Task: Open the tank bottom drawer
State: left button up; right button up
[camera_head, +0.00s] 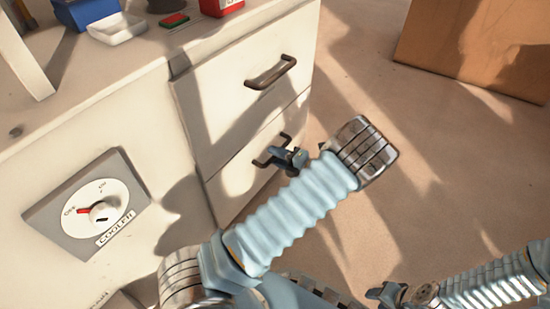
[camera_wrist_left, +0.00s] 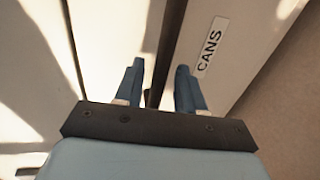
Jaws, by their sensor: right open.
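The white cabinet has an upper drawer (camera_head: 235,105) and a bottom drawer (camera_head: 240,180), each with a dark bar handle. The upper handle (camera_head: 271,72) is clear. My left gripper (camera_head: 290,157) is right at the bottom handle (camera_head: 264,160) and partly covers it. In the left wrist view, its two blue fingers (camera_wrist_left: 157,85) are spread apart, with a dark strip running between them; I cannot tell whether this is the handle or a shadowed gap. A CANS label (camera_wrist_left: 209,47) is on the panel beside the right finger. My right gripper (camera_head: 386,294) is open at the bottom right, away from the cabinet.
A grey dial panel (camera_head: 50,215) is on the cabinet front at left. A blue box (camera_head: 80,12), a white tray (camera_head: 117,28) and red items stand on the countertop. A cardboard box (camera_head: 475,45) sits at the back right. The floor between is clear.

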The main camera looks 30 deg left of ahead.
pick_arm(q)
jog(key=shift+a+f, duration=0.1)
jog(key=shift+a, duration=0.4)
pick_arm(e)
jog(key=shift+f, duration=0.1)
pick_arm(q)
jog(key=shift+c, duration=0.3)
grip_shut()
jog(key=shift+d, duration=0.1)
